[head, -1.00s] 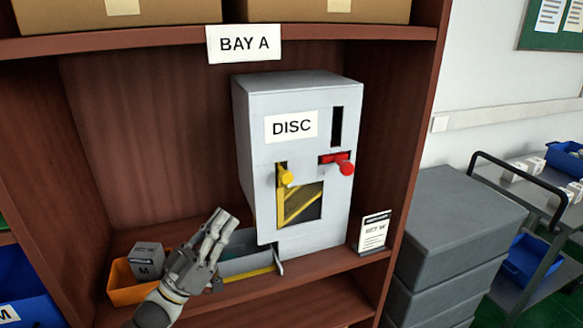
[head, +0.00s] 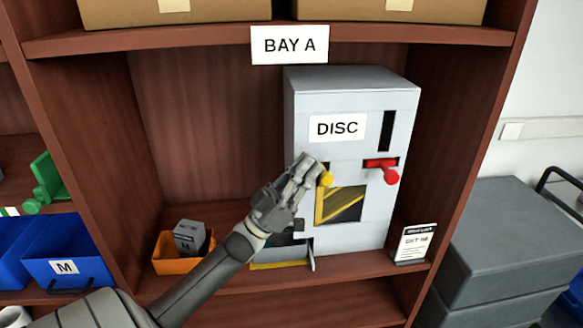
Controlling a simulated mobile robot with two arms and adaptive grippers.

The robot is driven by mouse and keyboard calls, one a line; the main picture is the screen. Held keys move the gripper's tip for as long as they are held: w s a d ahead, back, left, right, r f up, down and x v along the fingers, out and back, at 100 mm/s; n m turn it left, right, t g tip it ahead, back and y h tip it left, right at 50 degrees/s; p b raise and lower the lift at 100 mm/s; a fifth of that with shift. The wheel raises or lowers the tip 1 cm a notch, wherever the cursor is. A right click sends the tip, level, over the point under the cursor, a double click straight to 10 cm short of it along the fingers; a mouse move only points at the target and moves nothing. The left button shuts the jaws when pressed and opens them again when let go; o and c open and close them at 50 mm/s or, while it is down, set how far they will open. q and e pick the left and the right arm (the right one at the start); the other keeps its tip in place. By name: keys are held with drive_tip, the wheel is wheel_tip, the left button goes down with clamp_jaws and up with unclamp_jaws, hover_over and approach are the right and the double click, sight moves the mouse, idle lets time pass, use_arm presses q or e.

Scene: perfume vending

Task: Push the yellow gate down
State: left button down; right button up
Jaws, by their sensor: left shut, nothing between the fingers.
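The grey dispenser (head: 300,110) labelled DISC stands on the shelf under the BAY A sign. Its yellow gate (head: 342,204) shows as a yellow frame with a diagonal bar in a dark opening on the front. A yellow knob (head: 326,178) sits in a slot at the gate's upper left. My left gripper (head: 313,170) is shut and empty, its fingertips at the knob's upper left. I cannot tell whether they touch it, and they hide part of the slot. My right gripper is not in view.
A red knob (head: 391,177) sticks out right of the yellow one. A tray (head: 283,258) lies at the dispenser's foot, partly behind my arm. An orange bin (head: 180,264) with a grey box (head: 190,236) stands left. A small sign card (head: 414,243) stands right.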

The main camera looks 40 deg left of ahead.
use_arm(q)
drive_tip(key=b, duration=0.6)
approach(326, 185)
drive_tip(key=x, duration=0.4)
drive_tip(key=shift+w+a+f, duration=0.15)
drive_tip(key=shift+w+a, duration=0.05)
drive_tip(key=shift+w, duration=0.15)
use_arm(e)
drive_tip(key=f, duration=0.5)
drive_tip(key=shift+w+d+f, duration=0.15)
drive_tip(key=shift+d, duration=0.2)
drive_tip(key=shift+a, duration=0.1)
use_arm(q)
drive_tip(key=shift+p, duration=0.35)
